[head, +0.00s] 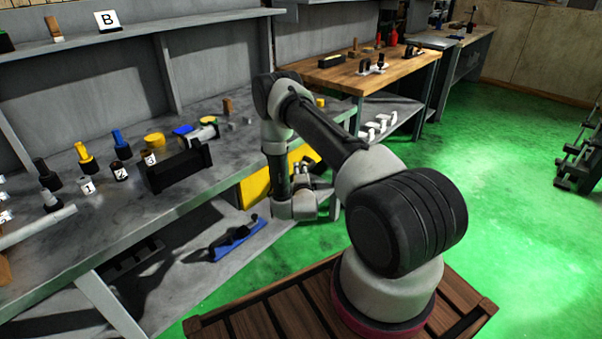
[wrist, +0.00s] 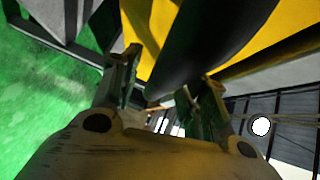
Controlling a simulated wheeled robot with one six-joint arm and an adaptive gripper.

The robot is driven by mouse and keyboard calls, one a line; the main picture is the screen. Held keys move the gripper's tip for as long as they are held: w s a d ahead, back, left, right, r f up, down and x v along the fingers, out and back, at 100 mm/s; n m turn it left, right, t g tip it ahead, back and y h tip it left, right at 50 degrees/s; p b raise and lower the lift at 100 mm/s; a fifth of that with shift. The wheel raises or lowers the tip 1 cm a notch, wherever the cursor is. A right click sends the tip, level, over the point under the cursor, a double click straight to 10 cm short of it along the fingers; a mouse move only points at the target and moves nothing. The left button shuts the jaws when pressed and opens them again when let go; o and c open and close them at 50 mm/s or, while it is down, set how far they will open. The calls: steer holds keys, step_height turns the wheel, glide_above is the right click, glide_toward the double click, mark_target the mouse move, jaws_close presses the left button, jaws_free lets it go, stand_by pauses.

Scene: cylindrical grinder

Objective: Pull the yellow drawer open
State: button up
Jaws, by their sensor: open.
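The yellow drawer (head: 253,190) is under the grey workbench in the head view, partly hidden behind my arm. Its yellow front also fills the upper part of the wrist view (wrist: 275,28). A thick dark bar (wrist: 195,50), which looks like the drawer's handle, stands out in front of the yellow. My gripper (head: 313,175) is close to the drawer front, low beside the bench. In the wrist view my gripper (wrist: 165,88) is open, with one finger on each side of the dark bar. I cannot tell whether either finger touches it.
The grey workbench (head: 110,205) carries bottles, a black holder (head: 178,168) and small parts. A blue-and-black tool (head: 235,240) lies on its lower shelf. A wooden-topped bench (head: 365,75) stands behind.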

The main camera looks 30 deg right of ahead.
steer(key=shift+w+d, duration=0.15)
steer(key=shift+w, duration=0.15)
jaws_close()
steer(key=shift+s, duration=0.1)
